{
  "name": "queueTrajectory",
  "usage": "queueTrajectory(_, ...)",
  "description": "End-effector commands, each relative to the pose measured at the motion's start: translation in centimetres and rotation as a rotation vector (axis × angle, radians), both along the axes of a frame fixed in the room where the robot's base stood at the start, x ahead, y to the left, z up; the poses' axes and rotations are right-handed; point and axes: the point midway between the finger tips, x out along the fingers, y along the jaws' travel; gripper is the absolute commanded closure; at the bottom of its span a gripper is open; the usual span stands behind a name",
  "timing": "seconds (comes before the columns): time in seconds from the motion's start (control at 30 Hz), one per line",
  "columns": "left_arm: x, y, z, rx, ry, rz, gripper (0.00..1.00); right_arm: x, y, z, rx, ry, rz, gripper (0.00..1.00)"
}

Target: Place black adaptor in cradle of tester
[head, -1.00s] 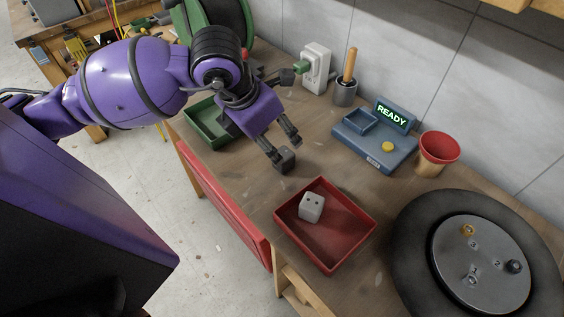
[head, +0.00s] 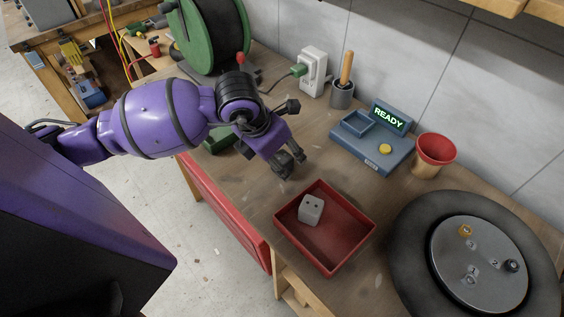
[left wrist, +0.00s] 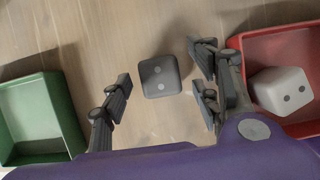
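The black adaptor (left wrist: 161,76), a dark block with two light dots on top, lies on the wooden bench in the left wrist view. My left gripper (head: 289,165) is open above it, one finger on each side, with gaps showing between the fingers and the block. In the head view the fingers largely hide the adaptor. My right gripper is not in view.
A red tray (head: 338,262) holding a white adaptor (head: 311,209) is close to the left gripper. A green tray (left wrist: 38,115) lies on the other side. A red-rimmed cup (head: 434,154), a pot with a wooden handle (head: 343,94) and a large black wheel (head: 415,250) stand around.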

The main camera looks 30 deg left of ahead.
Motion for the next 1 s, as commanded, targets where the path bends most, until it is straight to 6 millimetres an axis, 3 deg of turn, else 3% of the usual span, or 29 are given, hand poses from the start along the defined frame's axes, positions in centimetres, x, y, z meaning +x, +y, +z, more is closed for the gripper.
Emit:
queueTrajectory(0.03,0.0,0.0,0.0,0.0,0.0,0.0,0.53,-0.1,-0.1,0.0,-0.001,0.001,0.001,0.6)
queueTrajectory(0.37,0.0,0.0,0.0,0.0,0.0,0.0,0.95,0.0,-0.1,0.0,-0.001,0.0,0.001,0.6)
queueTrajectory(0.67,0.1,0.0,1.1,-0.001,-0.003,-0.001,0.95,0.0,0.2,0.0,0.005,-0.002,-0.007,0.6)
queueTrajectory(1.0,0.1,0.0,7.6,0.001,-0.005,-0.001,0.95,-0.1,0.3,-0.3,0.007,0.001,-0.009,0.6)
